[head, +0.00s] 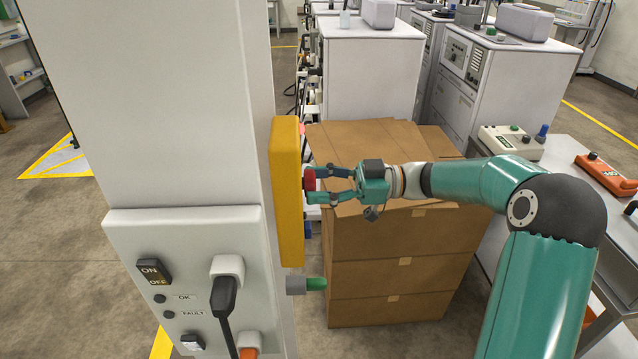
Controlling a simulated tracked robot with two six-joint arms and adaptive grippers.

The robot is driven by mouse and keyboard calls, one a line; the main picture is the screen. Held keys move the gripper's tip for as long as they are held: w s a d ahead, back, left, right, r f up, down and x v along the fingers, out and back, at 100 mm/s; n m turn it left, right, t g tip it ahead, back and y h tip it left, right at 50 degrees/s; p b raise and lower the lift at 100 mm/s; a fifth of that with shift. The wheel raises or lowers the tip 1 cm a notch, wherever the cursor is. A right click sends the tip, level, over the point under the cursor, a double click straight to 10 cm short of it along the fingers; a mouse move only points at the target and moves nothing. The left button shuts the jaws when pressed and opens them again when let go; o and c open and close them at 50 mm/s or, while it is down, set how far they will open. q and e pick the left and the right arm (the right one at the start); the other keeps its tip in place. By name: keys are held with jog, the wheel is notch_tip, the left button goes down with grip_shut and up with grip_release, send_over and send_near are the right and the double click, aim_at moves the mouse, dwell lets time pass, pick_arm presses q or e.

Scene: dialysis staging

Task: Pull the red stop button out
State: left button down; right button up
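The red stop button (309,180) sticks out from the right face of a yellow box (287,190) fixed to the side of a tall white cabinet. My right gripper (316,184) reaches in from the right at the button's height. Its two fingers are apart, one near the button's upper side and one near its lower side. The tips overlap the button's edge in this view, and I cannot tell whether they press on it. My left gripper is not in view.
The white cabinet (160,110) has a switch panel (190,235) with a black plug and cable. A green-tipped connector (316,284) juts out below the box. Stacked cardboard boxes (400,255) stand close behind my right gripper. Open floor lies to the left.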

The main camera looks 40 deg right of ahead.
grip_shut()
jog(key=shift+p+v, duration=0.35)
jog(key=shift+v, duration=0.5)
jog(key=shift+o, duration=1.9)
grip_release()
jog(key=shift+w, duration=0.1)
jog(key=o, duration=0.5)
jog(key=shift+d, duration=0.15)
jog(key=v, duration=1.1)
jog(key=shift+s+d, duration=0.25)
jog(key=shift+d, duration=0.1)
